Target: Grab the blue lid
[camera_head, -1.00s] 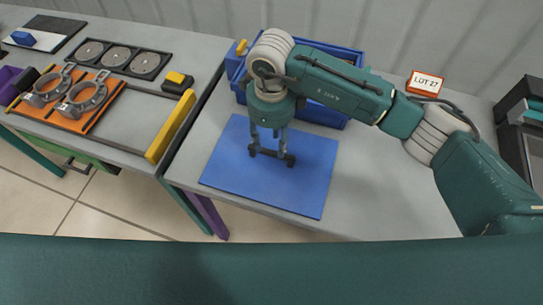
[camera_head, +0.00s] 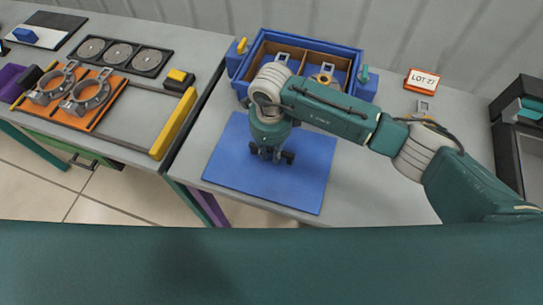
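A flat blue rectangular panel (camera_head: 228,162) lies on the grey table; it looks like the blue lid, though I cannot tell it for sure from a mat. My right gripper (camera_head: 271,154) points down over the middle of this panel. Its fingers are spread apart with nothing seen between them. The arm hides part of the panel, and I cannot tell whether the fingertips touch it. My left gripper is not in view.
Behind the panel stands an open blue box (camera_head: 245,68) with brown dividers and metal parts inside. An orange "LOT 27" sign (camera_head: 422,82) stands right of it. A yellow bar (camera_head: 174,124) edges the left table, which holds an orange tray (camera_head: 103,113). The right table's front is clear.

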